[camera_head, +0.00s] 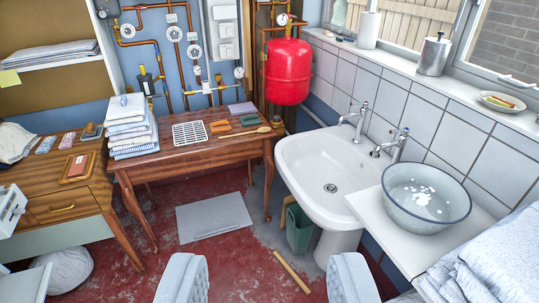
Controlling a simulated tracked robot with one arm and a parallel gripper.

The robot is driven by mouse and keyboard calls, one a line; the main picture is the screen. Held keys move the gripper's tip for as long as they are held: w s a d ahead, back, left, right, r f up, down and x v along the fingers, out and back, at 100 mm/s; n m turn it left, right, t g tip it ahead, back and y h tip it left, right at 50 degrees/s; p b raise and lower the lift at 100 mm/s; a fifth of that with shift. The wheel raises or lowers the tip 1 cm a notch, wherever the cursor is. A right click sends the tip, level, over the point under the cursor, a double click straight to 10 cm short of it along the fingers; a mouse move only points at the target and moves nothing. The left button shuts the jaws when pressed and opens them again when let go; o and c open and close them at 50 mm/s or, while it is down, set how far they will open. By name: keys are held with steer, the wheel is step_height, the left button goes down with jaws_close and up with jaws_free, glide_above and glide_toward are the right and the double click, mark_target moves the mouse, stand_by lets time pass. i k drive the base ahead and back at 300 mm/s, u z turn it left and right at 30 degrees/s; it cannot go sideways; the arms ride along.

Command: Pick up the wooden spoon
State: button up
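The wooden spoon (246,132) lies on the brown wooden table (190,155) against the back wall. It is light brown and lies near the table's right end, with its bowl toward the right. It looks small and far off. My gripper (268,280) shows as two pale grey ridged fingers at the bottom of the view. The fingers are wide apart with nothing between them. They are well short of the table, over the red floor.
Folded towels (130,125), a white rack (189,132) and small brushes share the table. A grey mat (213,217) lies before it. A sink (325,165), green bin (299,228) and enamel bowl (426,195) stand right. A wooden stick (292,272) lies on the floor.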

mark_target(262, 130)
steer(key=z, duration=0.05)
steer(key=i, duration=1.35)
steer(key=u, duration=0.4)
steer(key=i, duration=1.35)
steer(key=u, duration=0.55)
steer(key=i, duration=0.8)
steer(key=u, duration=0.25)
